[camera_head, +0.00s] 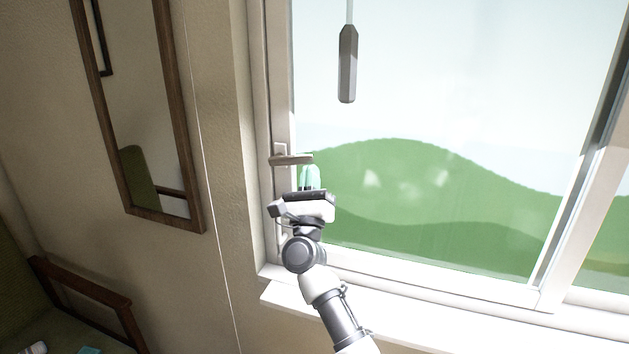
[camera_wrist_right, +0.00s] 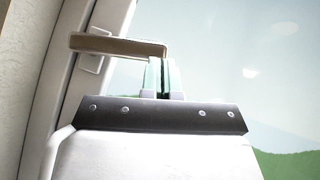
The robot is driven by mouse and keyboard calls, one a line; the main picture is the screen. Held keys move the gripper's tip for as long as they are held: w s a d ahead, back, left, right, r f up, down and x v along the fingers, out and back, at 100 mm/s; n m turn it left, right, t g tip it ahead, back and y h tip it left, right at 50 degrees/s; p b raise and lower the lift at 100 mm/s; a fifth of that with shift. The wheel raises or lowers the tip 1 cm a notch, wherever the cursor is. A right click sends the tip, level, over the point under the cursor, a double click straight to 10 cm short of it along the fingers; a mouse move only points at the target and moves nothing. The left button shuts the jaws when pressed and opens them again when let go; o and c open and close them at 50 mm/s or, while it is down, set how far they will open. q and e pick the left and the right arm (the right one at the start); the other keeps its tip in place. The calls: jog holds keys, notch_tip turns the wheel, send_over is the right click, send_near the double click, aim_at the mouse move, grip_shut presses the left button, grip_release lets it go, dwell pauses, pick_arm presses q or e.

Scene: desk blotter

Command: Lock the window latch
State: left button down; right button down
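The window latch is a brownish-grey lever handle (camera_head: 291,159) on the left side of the white window frame. It points right, roughly horizontal, and also shows in the right wrist view (camera_wrist_right: 120,46). My right gripper (camera_head: 310,176) has green fingers pointing up just below the free end of the lever. In the right wrist view its fingers (camera_wrist_right: 163,75) are close together, with only a thin dark line between them. Their tips are at or just under the lever end; whether they touch it I cannot tell. Nothing shows between the fingers. My left gripper is out of view.
A grey pull (camera_head: 347,64) hangs on a cord in front of the glass, above the gripper. The white windowsill (camera_head: 420,318) runs below. A wood-framed mirror (camera_head: 160,130) hangs on the wall at left, with a green chair (camera_head: 70,315) below it.

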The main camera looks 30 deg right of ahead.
aim_at(309, 155)
notch_tip(309, 155, up, 5)
jog(key=n+y+p, duration=0.3)
jog(key=n, duration=0.1)
jog(key=n+t+y+p, duration=0.1)
jog(key=n+y+p, duration=0.2)
jog(key=n+y, duration=0.1)
jog(key=shift+w+a+f+n+y+p, duration=0.1)
jog(key=shift+f+n+y+p, duration=0.05)
jog(key=shift+n+y+p, duration=0.2)
jog(key=w+a+r, duration=0.3)
jog(key=w+r, duration=0.1)
jog(key=r, duration=0.1)
jog(key=shift+w+a+p, duration=0.2)
jog(key=shift+a+p, duration=0.1)
jog(key=shift+p, duration=0.1)
jog(key=shift+a+r, duration=0.1)
jog(key=shift+r, duration=0.05)
